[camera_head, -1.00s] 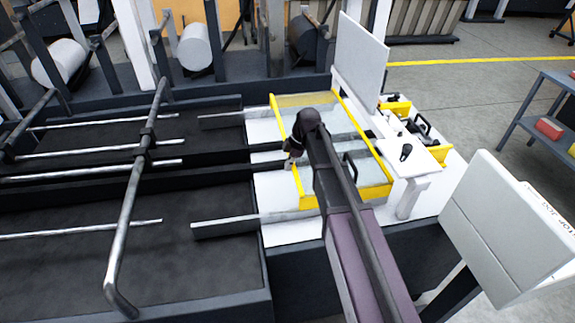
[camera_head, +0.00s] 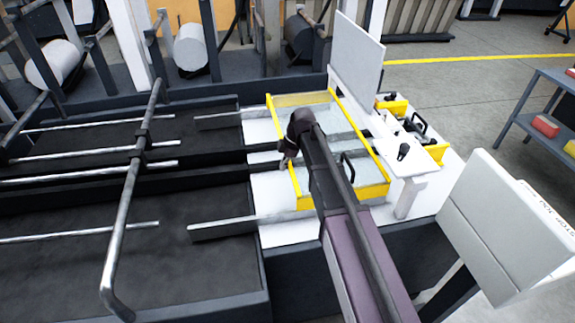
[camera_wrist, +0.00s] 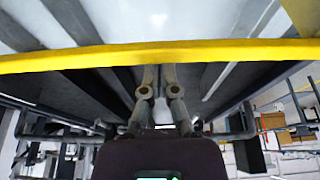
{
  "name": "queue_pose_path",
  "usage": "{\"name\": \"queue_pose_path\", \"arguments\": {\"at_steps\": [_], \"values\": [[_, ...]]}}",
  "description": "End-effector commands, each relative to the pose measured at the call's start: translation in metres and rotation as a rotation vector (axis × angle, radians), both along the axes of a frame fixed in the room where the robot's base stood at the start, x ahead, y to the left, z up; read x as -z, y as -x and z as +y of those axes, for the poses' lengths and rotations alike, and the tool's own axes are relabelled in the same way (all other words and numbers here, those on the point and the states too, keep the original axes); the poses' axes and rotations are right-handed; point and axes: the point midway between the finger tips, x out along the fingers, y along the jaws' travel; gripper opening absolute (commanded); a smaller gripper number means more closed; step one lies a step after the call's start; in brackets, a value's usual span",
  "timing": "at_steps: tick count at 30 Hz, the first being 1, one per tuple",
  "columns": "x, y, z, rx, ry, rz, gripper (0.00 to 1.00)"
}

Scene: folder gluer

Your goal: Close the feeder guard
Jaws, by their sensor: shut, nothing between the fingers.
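The feeder guard (camera_head: 377,155) is a yellow-edged, clear-looking panel over the white feeder bed, right of centre in the head view. A dark handle shows on it. It looks low over the bed, but I cannot tell whether it rests fully down. My gripper (camera_head: 284,160) is at the guard's left yellow edge and partly hides it. In the wrist view the guard's yellow bar (camera_wrist: 80,58) runs across the picture, and my gripper (camera_wrist: 159,70) points at it with fingers together and empty. Its tips meet the bar's lower edge in the picture; contact is unclear.
A white upright panel (camera_head: 356,60) stands behind the guard. Small yellow-and-black parts (camera_head: 425,130) sit to its right. A tilted white sign board (camera_head: 505,225) is at front right. Metal rails (camera_head: 130,200) cross the dark bed at left. A blue-grey table (camera_head: 545,120) stands far right.

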Motion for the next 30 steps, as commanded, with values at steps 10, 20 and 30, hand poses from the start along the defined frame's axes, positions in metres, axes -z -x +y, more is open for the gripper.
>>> {"name": "queue_pose_path", "arguments": {"at_steps": [10,20,30], "values": [[-0.019,0.004,0.022,0.0,-0.006,0.002,0.0],[-0.047,0.002,0.01,0.001,-0.007,0.003,0.0],[-0.076,-0.001,0.0,0.003,-0.007,0.004,0.0]]}}
